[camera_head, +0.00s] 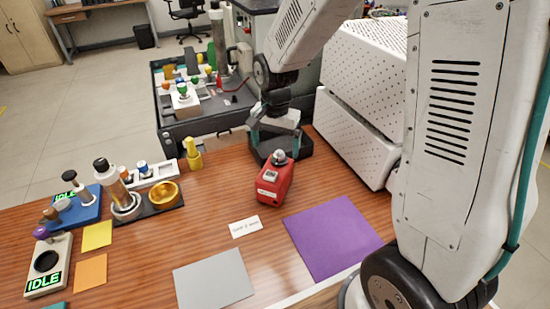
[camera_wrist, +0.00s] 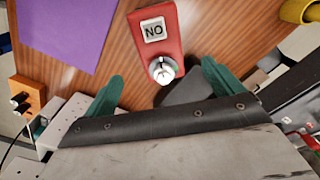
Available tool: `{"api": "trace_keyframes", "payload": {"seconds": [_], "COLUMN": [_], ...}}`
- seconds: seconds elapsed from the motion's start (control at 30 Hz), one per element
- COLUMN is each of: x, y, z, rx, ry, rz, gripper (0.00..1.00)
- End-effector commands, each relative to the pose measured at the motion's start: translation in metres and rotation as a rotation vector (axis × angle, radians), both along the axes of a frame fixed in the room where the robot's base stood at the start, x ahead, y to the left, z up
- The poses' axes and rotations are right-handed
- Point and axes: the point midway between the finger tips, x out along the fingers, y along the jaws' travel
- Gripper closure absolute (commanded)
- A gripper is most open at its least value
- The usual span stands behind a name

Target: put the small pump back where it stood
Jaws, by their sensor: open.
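The small pump appears to be the red box-shaped device (camera_head: 274,185) with a silver knob on top and a small display. It stands on the wooden table in front of my gripper (camera_head: 275,138). In the wrist view the red device (camera_wrist: 158,32) shows a display reading "ON" upside down, and its knob lies between the two teal fingers of my gripper (camera_wrist: 163,72). The fingers are wide apart, with visible gaps to the knob on both sides. A white label card (camera_head: 245,227) lies in front of the device; its print is too small to read surely.
A purple mat (camera_head: 333,236) and a grey mat (camera_head: 213,285) lie in front. A white perforated housing (camera_head: 350,130) stands right. Yellow fitting (camera_head: 193,155), gold bowl (camera_head: 165,194) and idle station (camera_head: 47,264) are left.

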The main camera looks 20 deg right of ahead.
Motion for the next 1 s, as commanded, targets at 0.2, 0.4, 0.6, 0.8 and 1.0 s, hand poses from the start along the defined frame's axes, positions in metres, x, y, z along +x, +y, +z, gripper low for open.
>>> {"api": "trace_keyframes", "payload": {"seconds": [0.2, 0.4, 0.6, 0.8, 1.0], "x": [0.000, -0.010, -0.063, -0.138, -0.208], "y": [0.000, -0.002, -0.011, -0.019, -0.024], "z": [0.018, 0.035, 0.094, 0.143, 0.166], "rx": [0.000, 0.001, -0.004, -0.016, -0.035], "ry": [-0.001, -0.011, -0.044, -0.074, -0.098], "rz": [0.000, 0.036, 0.212, 0.436, 0.639], "gripper": [0.07, 0.07, 0.07, 0.07, 0.07]}}
